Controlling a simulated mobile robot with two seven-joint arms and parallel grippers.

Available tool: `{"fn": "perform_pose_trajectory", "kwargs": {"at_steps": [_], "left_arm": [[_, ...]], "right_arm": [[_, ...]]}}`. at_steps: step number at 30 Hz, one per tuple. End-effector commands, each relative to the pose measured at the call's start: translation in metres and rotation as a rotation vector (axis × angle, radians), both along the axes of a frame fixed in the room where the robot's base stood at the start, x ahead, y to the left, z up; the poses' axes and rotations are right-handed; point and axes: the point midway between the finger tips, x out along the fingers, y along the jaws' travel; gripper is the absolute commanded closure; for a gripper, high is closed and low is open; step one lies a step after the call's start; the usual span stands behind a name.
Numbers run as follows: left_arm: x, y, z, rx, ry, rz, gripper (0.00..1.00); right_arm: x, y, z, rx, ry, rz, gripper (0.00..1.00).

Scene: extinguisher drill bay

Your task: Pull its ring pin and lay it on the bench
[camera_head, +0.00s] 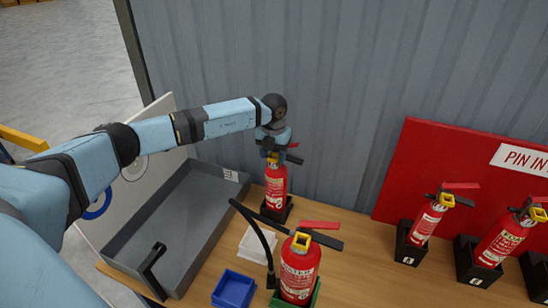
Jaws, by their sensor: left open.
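My left gripper (273,149) is open and points down at the head of a red extinguisher (275,186) at the back of the bench (345,246). This extinguisher stands upright in a black holder, and the gripper hides part of its yellow collar and lever. I cannot tell whether the fingers touch it. My right gripper is not in view.
A grey tray (130,262) lies at the left, with a black bent piece at its front. A white tray (246,246) and a blue bin (234,289) sit in the middle. Several black holders, two with extinguishers (425,222), stand by a red "PIN IN" board (412,150).

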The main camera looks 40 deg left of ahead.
Motion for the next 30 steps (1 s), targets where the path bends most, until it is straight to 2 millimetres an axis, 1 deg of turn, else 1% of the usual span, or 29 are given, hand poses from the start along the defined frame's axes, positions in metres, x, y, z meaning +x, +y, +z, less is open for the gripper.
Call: {"fn": "perform_pose_trajectory", "kwargs": {"at_steps": [2,3,9,14,30], "left_arm": [[0.000,0.000,0.000,0.000,0.000,0.000,0.47],[0.000,0.000,0.000,0.000,0.000,0.000,0.49],[0.000,0.000,0.000,0.000,0.000,0.000,0.93],[-0.002,0.000,0.001,0.000,0.000,0.000,0.94],[-0.023,-0.005,-0.001,0.001,0.003,0.000,0.94]], "right_arm": [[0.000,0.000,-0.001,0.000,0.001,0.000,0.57],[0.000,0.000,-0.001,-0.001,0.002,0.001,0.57],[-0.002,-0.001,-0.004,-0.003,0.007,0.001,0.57],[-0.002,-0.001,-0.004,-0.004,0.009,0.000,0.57],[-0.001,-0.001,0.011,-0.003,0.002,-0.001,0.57]]}}
